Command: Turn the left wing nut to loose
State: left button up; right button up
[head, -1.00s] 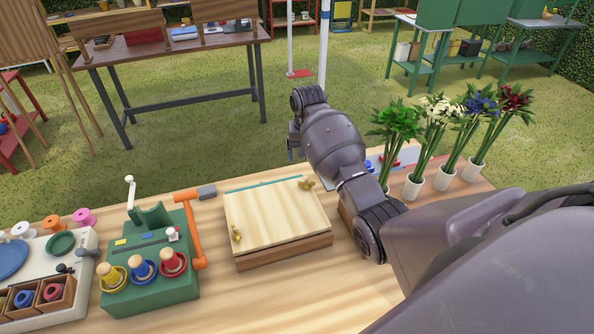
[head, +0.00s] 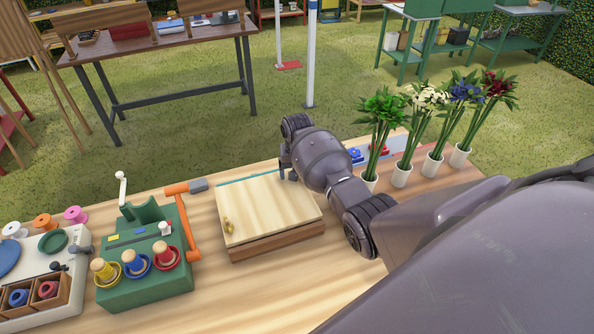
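The wooden press (head: 265,211) lies on the workbench, a pale square board on a darker base. The left wing nut (head: 228,227) is brass-coloured and stands on the board's left front corner. My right gripper (head: 287,173) is over the board's back right corner, away from the left wing nut. Its fingers are mostly hidden behind my wrist, so their opening does not show. The other wing nut, at that corner, is hidden behind my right arm. My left gripper is out of view.
A pale tray (head: 40,288) is farther left. Several flower vases (head: 401,175) stand at the right. Bench in front of the press is clear.

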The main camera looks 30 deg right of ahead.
jog(key=c, duration=0.9)
jog(key=shift+n, duration=1.5)
jog(key=o, duration=0.9)
notch_tip(320, 180, up, 11)
jog(key=shift+f, duration=0.1)
